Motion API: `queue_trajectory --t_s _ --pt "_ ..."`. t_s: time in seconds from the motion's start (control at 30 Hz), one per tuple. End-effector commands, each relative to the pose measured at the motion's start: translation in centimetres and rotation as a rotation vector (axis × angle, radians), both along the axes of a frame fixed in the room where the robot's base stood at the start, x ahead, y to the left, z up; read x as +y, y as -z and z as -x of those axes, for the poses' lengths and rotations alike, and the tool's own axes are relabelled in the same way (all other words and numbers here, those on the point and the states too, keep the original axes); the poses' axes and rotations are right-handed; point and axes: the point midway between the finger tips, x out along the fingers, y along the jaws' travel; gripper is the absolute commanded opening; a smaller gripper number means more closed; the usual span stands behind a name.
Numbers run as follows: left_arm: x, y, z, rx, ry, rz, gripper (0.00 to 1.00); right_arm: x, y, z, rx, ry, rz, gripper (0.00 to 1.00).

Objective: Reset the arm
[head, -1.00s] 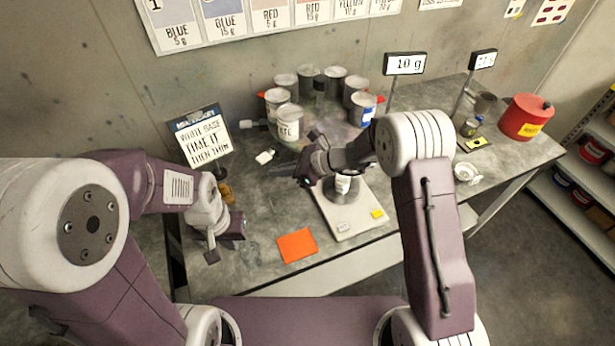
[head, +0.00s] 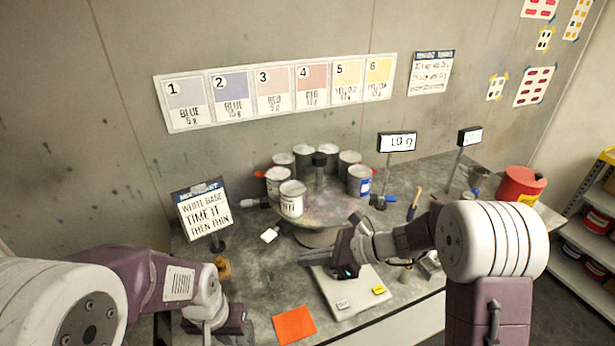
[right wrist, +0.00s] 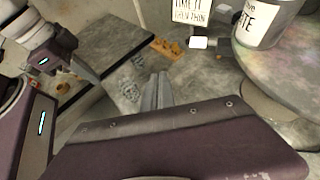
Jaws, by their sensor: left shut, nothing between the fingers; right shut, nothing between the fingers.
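My right gripper (head: 312,257) reaches in from the right, low over the back edge of the white scale (head: 352,304). Its fingers are closed together with nothing between them; the right wrist view shows them side by side (right wrist: 157,92). My left gripper (head: 232,320) is at the lower left over the bench's front part, shut and empty. It also shows at the upper left of the right wrist view (right wrist: 84,70). The two grippers are well apart. The right wrist and forearm hide part of the bench behind the scale.
Several paint cans (head: 292,198) stand on a round stained turntable (head: 325,213) behind the right gripper. A sign (head: 204,212) stands at left. An orange sheet (head: 294,325) lies in front. Two displays (head: 397,142) and a red can (head: 520,185) are at right.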

Motion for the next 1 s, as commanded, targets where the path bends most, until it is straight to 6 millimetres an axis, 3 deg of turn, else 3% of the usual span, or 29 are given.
queue_trajectory --t_s 0.1,0.17,0.2,0.3,0.43,0.5,0.63,0.73,1.0 --pt "0.0 0.4 0.0 0.000 0.000 0.000 0.00 0.6 -1.8 0.2 -0.054 -0.016 0.003 0.00" --pt "0.0 0.7 0.0 0.000 0.000 0.000 0.00 0.7 -2.1 2.9 -0.081 -0.089 0.057 0.00" --pt "0.0 0.8 0.0 0.000 0.000 0.000 0.00 0.0 -1.0 5.4 -0.106 -0.172 0.146 0.00" --pt "0.0 1.1 0.0 0.000 0.000 0.000 0.00 -3.8 2.8 11.3 -0.229 -0.450 0.427 0.00" --pt "0.0 1.2 0.0 0.000 0.000 0.000 0.00 -10.9 6.7 15.8 -0.446 -0.891 0.764 0.00" --pt "0.0 1.2 0.0 0.000 0.000 0.000 0.00 -14.1 7.9 16.8 -0.556 -1.125 0.888 0.00" --pt "0.0 1.2 0.0 0.000 0.000 0.000 0.00 -17.5 9.0 16.6 -0.718 -1.454 1.001 0.00" --pt "0.0 1.1 0.0 0.000 0.000 0.000 0.00 -18.0 8.9 15.5 -0.802 -1.551 1.035 0.00" --pt "0.0 1.2 0.0 0.000 0.000 0.000 0.00 -18.0 8.9 15.5 -0.808 -1.562 1.032 0.00"
